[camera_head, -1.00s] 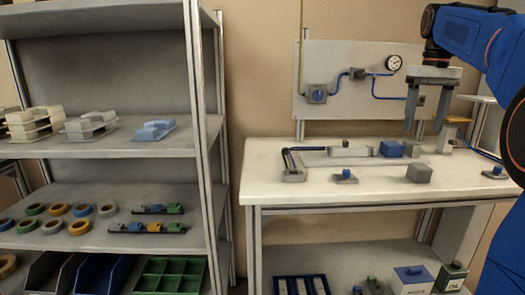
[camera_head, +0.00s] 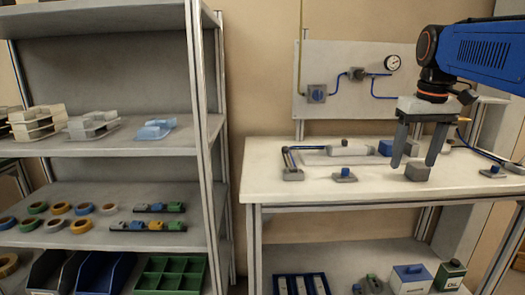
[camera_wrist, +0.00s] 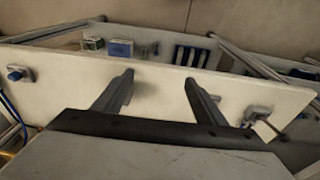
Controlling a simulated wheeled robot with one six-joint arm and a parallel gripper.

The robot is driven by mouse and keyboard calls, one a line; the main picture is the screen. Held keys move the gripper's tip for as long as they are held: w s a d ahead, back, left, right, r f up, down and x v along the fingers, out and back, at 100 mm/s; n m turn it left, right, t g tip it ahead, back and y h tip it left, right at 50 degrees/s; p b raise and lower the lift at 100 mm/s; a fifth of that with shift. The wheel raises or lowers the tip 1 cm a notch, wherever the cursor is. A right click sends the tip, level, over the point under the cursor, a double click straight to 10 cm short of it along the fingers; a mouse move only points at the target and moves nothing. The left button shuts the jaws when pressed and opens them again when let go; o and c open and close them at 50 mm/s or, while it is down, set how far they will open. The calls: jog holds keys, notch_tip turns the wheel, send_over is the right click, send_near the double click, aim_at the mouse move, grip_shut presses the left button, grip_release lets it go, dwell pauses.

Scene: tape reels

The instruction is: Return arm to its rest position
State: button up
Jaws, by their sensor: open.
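My gripper (camera_head: 416,150) hangs in front of the white workbench (camera_head: 270,170) in the head view, at the right. Its two grey fingers point down, apart, with nothing between them. In the picture they overlap a grey block (camera_head: 418,172) on the bench; I cannot tell how far apart they are in depth. My blue arm reaches in from the right edge. In the wrist view the open fingers (camera_wrist: 158,95) show over the bare white bench top (camera_wrist: 160,88).
A grey shelf (camera_head: 110,150) at the left holds tape reels (camera_head: 83,226), trays and bins. The bench carries a blue block (camera_head: 386,148) and small fittings. Boxes (camera_head: 411,279) sit on the lower shelf.

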jog(key=s+a+f+t, duration=0.1)
jog(key=s+a+f, duration=0.3)
jog(key=s+f, duration=0.6)
jog(key=s+a+f+t, duration=0.2)
jog(key=s+a+f, duration=0.2)
jog(key=s+f, duration=0.6)
notch_tip(320, 180, down, 5)
jog(key=shift+s+a, duration=0.15)
jog(key=shift+s, duration=0.2)
jog(key=shift+c, duration=0.2)
